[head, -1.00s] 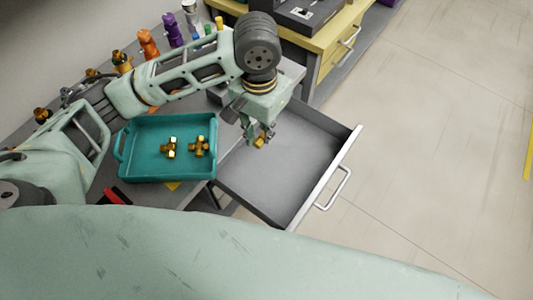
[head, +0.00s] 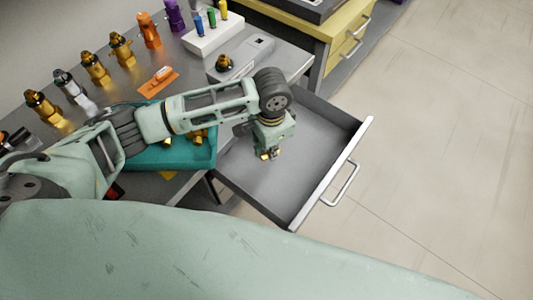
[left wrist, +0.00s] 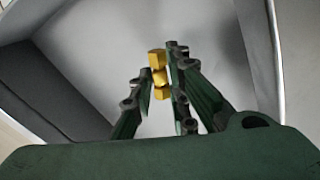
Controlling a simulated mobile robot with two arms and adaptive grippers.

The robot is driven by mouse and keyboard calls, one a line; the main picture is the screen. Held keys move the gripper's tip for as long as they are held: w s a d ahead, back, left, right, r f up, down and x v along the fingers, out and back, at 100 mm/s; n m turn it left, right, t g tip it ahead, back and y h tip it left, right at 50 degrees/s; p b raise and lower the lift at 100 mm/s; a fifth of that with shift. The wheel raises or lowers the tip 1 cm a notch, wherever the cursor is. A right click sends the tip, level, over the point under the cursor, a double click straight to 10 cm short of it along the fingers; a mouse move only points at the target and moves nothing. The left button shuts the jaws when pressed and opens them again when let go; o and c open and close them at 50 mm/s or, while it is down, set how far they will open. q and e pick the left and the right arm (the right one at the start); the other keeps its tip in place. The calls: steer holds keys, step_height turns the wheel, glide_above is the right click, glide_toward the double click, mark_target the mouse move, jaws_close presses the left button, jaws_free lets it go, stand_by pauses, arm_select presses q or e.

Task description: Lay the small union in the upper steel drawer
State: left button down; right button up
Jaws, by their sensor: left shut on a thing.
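The small union (left wrist: 158,68) is a brass-coloured fitting between the fingertips of my left gripper (left wrist: 158,85) in the left wrist view. In the head view the left gripper (head: 270,152) points down over the open steel drawer (head: 305,145), with a bit of the brass union (head: 269,156) showing at its tips. The gripper is shut on the union. The drawer's grey floor lies below, and it looks empty; the gap between union and floor is hard to judge. My right gripper is out of view.
A teal tray (head: 180,157) with brass fittings stands left of the drawer, partly hidden by my left arm. Several fittings (head: 95,68) line the bench's back. The drawer's front edge and handle (head: 342,185) jut out over the floor. A yellow cabinet (head: 345,40) stands behind.

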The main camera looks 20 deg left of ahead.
mark_target(267, 162)
arm_select(q)
steer(key=shift+a+f, duration=0.35)
steer(key=shift+a, duration=0.15)
steer(key=shift+f, duration=1.95)
steer(key=shift+f, duration=0.1)
steer(key=c, duration=1.7)
jaws_free()
step_height(267, 162, up, 12)
steer(key=shift+r+p, duration=0.15)
steer(key=shift+p, duration=0.2)
